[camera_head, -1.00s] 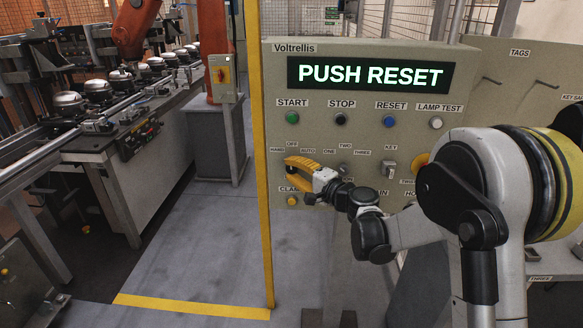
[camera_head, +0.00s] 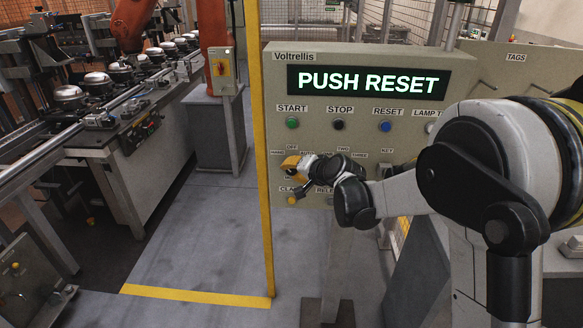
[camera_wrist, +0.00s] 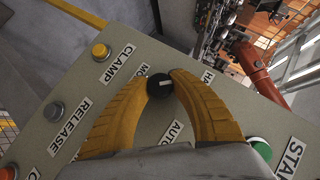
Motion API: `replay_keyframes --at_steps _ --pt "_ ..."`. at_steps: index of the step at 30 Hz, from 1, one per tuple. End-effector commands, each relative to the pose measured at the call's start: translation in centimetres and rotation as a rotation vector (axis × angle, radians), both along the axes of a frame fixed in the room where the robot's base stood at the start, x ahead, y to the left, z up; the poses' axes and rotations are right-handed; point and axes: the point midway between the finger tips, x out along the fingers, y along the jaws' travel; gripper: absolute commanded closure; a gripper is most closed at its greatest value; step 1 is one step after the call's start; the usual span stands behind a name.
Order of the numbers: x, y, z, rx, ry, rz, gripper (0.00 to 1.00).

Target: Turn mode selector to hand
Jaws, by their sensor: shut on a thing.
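The mode selector is a small black knob (camera_wrist: 160,86) with a white mark, low on the left of the grey control panel (camera_head: 272,80). My gripper (camera_wrist: 162,80) has its two curved yellow fingers shut on the knob, one tip on each side. In the wrist view the white mark points right, roughly toward a label starting with H, partly covered by a finger. The AUTO label (camera_wrist: 173,132) shows below the knob. In the head view my gripper (camera_head: 289,165) covers the knob.
The panel display (camera_head: 368,82) reads PUSH RESET. Start (camera_head: 292,123), stop (camera_head: 338,124) and reset (camera_head: 385,126) buttons sit above my gripper. The yellow clamp button (camera_wrist: 100,52) is close by. A yellow post (camera_head: 259,200) stands left of the panel, with a conveyor (camera_head: 120,125) beyond.

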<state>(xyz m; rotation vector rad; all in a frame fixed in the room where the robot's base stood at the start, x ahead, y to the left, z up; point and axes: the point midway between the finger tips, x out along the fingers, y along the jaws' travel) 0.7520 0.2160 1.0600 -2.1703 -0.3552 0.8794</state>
Motion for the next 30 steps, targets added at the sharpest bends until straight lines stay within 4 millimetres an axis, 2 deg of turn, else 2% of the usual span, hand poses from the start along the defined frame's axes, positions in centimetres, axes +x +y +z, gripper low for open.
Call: replay_keyframes --at_steps 17,18,20,21,30 --pt "-0.13 0.03 -0.16 -0.043 0.005 0.002 1.00" --pt "-0.13 0.04 -0.16 -0.043 0.005 0.002 0.72" --pt "-0.12 0.02 -0.16 -0.042 0.004 0.003 0.54" --pt "-0.11 0.03 -0.14 -0.042 0.004 0.002 0.49" --pt "-0.14 -0.05 -0.01 -0.041 0.003 0.001 0.49"
